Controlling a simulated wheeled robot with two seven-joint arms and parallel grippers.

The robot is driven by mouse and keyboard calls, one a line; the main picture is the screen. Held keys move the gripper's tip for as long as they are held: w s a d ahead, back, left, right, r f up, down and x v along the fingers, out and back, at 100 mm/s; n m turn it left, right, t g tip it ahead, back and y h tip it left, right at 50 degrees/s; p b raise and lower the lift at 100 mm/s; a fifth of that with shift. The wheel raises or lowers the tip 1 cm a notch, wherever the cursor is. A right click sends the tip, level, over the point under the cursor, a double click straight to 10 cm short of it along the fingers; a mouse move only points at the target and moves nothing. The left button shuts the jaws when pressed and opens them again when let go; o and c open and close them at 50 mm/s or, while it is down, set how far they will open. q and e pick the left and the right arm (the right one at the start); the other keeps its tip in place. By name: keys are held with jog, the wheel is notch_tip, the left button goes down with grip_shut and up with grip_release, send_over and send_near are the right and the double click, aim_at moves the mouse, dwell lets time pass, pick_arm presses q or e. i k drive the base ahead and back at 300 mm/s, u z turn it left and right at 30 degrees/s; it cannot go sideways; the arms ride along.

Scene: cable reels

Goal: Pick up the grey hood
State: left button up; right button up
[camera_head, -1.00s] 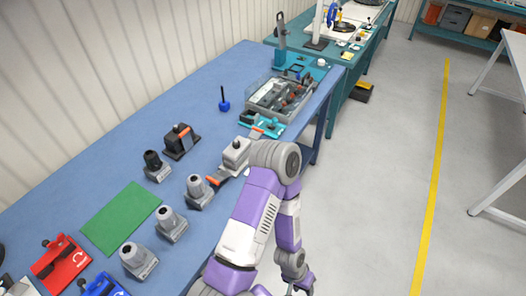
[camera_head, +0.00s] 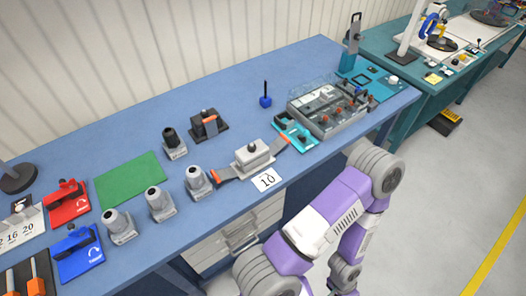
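Three grey hoods stand in a slanting row on the blue table: a left one (camera_head: 119,226), a middle one (camera_head: 160,204) and a right one (camera_head: 197,182). Each has a round dark opening on top. A similar hood with a black top (camera_head: 174,143) stands behind them. A wider light-grey housing (camera_head: 255,158) with orange-tipped straps lies to the right. Which grey piece the task means, I cannot tell. My purple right arm is at the lower right, off the table's front edge; its gripper is not visible. My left gripper is out of view.
A green mat (camera_head: 122,180) lies behind the hoods. Red (camera_head: 67,204) and blue (camera_head: 77,254) fixtures stand at the left. A black block with an orange lever (camera_head: 208,125), a label card (camera_head: 266,180) and a parts tray (camera_head: 335,115) are on the right half.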

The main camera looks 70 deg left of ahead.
aim_at(248, 158)
jog(key=u, duration=5.2)
jog(key=k, duration=0.75)
jog(key=z, duration=0.05)
